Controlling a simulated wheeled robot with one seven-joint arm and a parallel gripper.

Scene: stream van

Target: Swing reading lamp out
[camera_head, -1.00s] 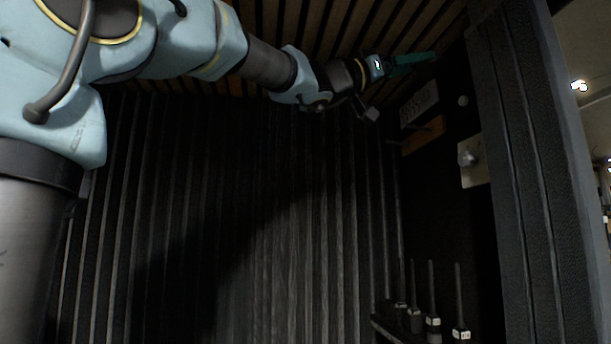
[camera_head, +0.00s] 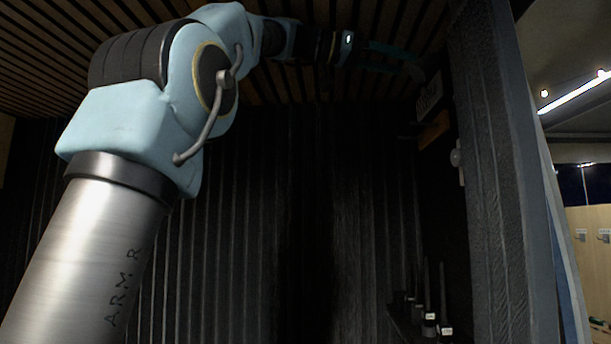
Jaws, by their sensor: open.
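My gripper (camera_head: 412,62) is high up near the slatted ceiling, at the top right of the booth. Its dark teal fingers point right toward the side wall, and they are open with nothing seen between them. A small pale rounded fitting on a plate (camera_head: 457,158) is on the right wall, below and to the right of the gripper and apart from it. It may be the reading lamp, but I cannot tell for sure. It is seen nearly edge-on, partly behind the grey panel.
A grey ribbed panel (camera_head: 495,190) stands at right, close to the fitting. A dark sign (camera_head: 429,97) and a small wooden shelf (camera_head: 434,130) are on the wall. Handheld devices with antennas (camera_head: 429,318) stand on a low ledge (camera_head: 403,325). The booth's middle looks clear.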

